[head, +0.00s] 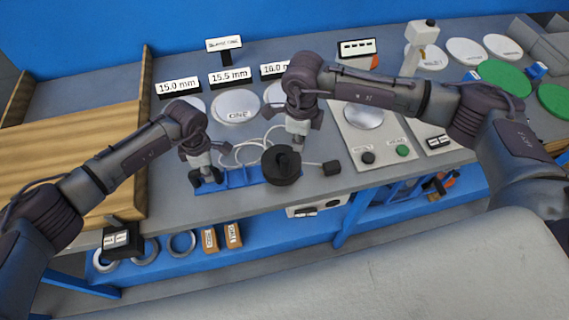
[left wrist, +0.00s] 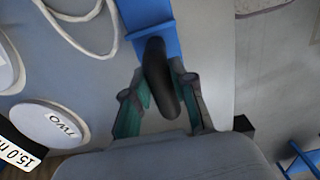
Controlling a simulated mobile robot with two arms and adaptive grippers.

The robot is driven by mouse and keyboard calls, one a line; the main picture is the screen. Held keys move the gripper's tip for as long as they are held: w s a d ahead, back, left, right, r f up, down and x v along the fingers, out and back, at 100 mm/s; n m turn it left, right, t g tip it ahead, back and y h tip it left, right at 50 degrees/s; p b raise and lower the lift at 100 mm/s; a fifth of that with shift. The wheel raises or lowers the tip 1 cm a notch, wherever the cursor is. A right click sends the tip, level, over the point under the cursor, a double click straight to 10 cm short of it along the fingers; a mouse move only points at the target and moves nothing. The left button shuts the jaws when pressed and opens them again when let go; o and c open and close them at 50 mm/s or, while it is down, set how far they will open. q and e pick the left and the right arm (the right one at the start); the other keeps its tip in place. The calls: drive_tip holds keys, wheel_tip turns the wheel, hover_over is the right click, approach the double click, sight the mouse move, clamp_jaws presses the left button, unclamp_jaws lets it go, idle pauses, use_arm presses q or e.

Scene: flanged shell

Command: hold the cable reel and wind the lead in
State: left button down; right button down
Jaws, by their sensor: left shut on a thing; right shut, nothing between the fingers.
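The cable reel has a black drum (head: 283,170) at the right end of a blue base (head: 240,177) on the grey bench. The white lead (head: 232,150) lies in loose loops behind it. A dark plug-like block (head: 332,168) lies just right of the drum. My left gripper (head: 207,180) is shut on a black grip at the base's left end. In the left wrist view, this grip (left wrist: 158,75) stands between the fingers, beside the blue base (left wrist: 148,22). My right gripper (head: 298,150) is shut and empty, just above the drum's top; I cannot tell whether it touches.
White labelled discs (head: 236,106) and size signs stand behind the reel. A panel with a green button (head: 403,151) is to the right. A wooden board (head: 80,165) lies left. The bench's front edge is close, with a blue lower shelf (head: 275,240) holding rings.

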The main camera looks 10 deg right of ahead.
drive_tip(key=shift+f, duration=1.95)
drive_tip(key=shift+s+a, duration=0.1)
